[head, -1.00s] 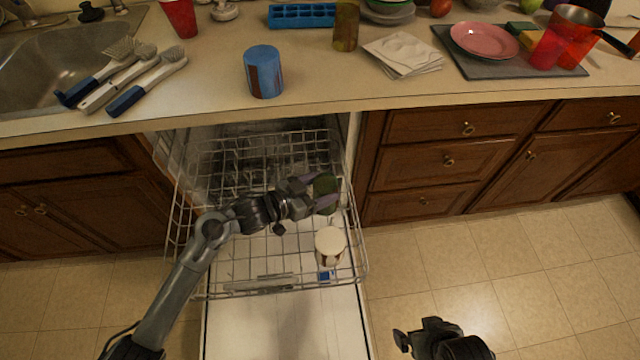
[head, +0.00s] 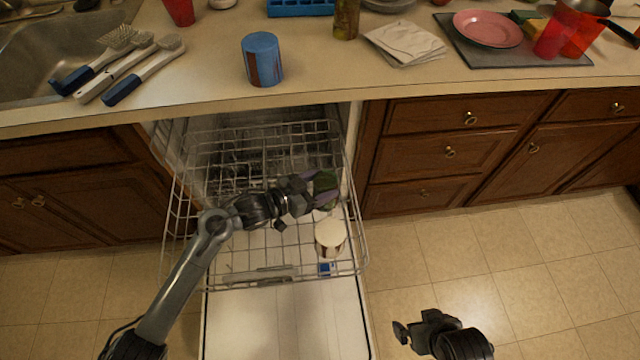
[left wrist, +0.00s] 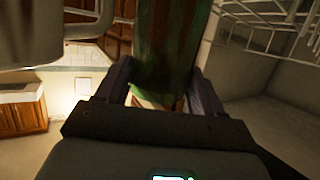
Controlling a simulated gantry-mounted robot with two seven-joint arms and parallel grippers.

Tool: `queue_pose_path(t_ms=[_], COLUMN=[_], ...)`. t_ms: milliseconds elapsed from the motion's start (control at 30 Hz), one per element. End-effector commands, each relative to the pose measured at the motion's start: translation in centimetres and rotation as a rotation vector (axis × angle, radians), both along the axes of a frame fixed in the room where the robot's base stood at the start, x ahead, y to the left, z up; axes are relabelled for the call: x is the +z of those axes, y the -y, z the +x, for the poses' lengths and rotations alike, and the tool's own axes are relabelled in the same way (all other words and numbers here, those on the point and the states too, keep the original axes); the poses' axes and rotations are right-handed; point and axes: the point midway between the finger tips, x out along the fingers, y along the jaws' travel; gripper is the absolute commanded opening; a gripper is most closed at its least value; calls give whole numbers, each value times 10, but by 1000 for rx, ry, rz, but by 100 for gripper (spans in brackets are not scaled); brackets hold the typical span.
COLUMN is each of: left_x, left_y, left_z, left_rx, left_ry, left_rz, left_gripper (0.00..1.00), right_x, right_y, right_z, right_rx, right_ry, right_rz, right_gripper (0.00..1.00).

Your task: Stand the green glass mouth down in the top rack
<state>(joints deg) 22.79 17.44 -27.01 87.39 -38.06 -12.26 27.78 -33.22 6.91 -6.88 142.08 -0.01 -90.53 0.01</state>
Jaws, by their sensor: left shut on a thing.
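The green glass (head: 327,188) is held by my left gripper (head: 312,190) above the right side of the pulled-out top rack (head: 228,277). In the left wrist view, the glass (left wrist: 168,45) is between the two fingers (left wrist: 160,88), which are shut on it. I cannot tell clearly which way its mouth points, or whether it touches the rack. My right gripper (head: 420,330) is low over the floor, apart from the rack. It looks empty, but its fingers do not show clearly.
A white and brown mug (head: 330,238) stands in the rack's front right, close to the glass. The open dishwasher door (head: 285,325) lies below. The counter above holds a blue cup (head: 262,60), brushes (head: 145,70), napkins (head: 405,42) and a pink plate (head: 488,28). The rack's left part looks free.

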Motion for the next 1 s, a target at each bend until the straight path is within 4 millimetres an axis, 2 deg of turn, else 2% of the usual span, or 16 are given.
queue_pose_path(t_ms=[1000], left_x=[-9], left_y=[0], left_z=[0], left_rx=[0], left_ry=[2], left_rz=[-1], left_gripper=[29], right_x=[-2], right_y=[0], right_z=[0], right_rx=[0], right_ry=[0], right_rz=[0], right_gripper=[100])
